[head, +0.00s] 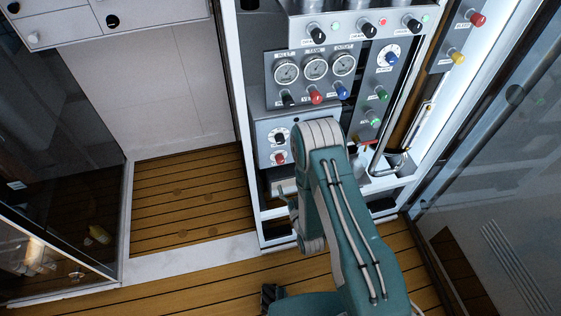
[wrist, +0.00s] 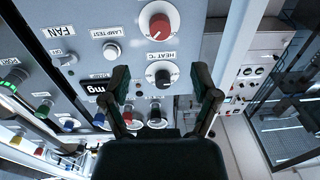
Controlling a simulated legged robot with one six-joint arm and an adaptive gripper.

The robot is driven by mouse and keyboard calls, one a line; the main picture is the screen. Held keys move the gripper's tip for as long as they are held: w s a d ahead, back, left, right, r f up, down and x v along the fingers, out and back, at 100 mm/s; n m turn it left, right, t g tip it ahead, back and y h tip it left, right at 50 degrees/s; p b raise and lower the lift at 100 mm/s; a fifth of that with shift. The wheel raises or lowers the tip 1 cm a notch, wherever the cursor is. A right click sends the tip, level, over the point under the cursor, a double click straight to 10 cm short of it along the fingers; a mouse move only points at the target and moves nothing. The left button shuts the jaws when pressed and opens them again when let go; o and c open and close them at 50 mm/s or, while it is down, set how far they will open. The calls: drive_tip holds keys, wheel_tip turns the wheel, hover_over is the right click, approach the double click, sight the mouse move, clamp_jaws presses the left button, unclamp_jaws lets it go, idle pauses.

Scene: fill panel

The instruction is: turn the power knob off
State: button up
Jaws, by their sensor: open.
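No readable label in either view says power, so I cannot tell which knob is the power knob. In the wrist view a red knob (wrist: 157,24) on a white dial is at the top centre of the grey panel (wrist: 205,45). Its label is not in view. Below it is a black knob (wrist: 161,75) labelled HEAT °C. My gripper (wrist: 162,84) is open and empty, its two dark fingers apart on either side of the black knob in the picture. I cannot tell the gap to the panel. In the head view my arm hides most of my gripper.
A FAN switch (wrist: 63,57), a LAMP TEST button (wrist: 111,51) and a small display (wrist: 98,87) are left of the fingers. Coloured valve knobs (wrist: 69,125) line the lower left. In the head view gauges (head: 315,67) and several knobs sit above my arm. Wooden floor (head: 185,200) lies open left.

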sight(281, 162)
drive_tip(key=x, duration=1)
drive_tip(key=shift+w+a, duration=0.15)
drive_tip(key=shift+w, duration=0.25)
clamp_jaws()
